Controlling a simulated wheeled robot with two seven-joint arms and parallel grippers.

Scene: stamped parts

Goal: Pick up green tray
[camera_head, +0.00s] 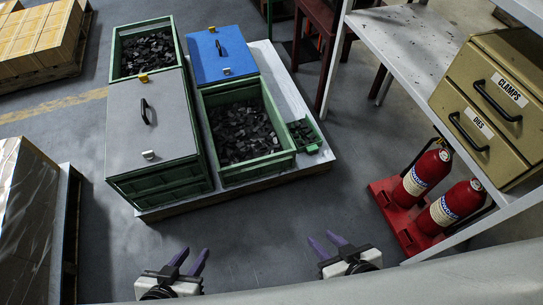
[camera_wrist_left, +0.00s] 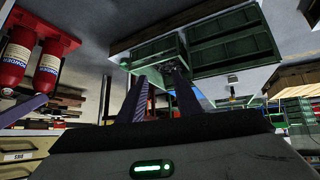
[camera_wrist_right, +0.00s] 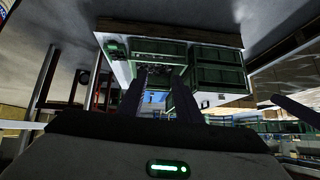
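The small green tray (camera_head: 304,135) holds dark parts and sits on the right end of a pale pallet (camera_head: 285,82), beside a larger open green crate (camera_head: 258,168). In the right wrist view, which looks inverted, a small green shape that appears to be the tray (camera_wrist_right: 116,48) shows at the upper left. My left gripper (camera_head: 195,254) is open and empty over the floor, in front of the pallet. My right gripper (camera_head: 322,237) is open and empty, nearer to the tray but well apart from it.
A grey-lidded crate (camera_head: 150,115), a blue-lidded crate (camera_head: 222,56) and another open crate (camera_head: 148,52) stand on the pallet. Red fire extinguishers (camera_head: 422,178) stand at right under a white table (camera_head: 420,45) with drawers (camera_head: 490,105). The floor before the pallet is clear.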

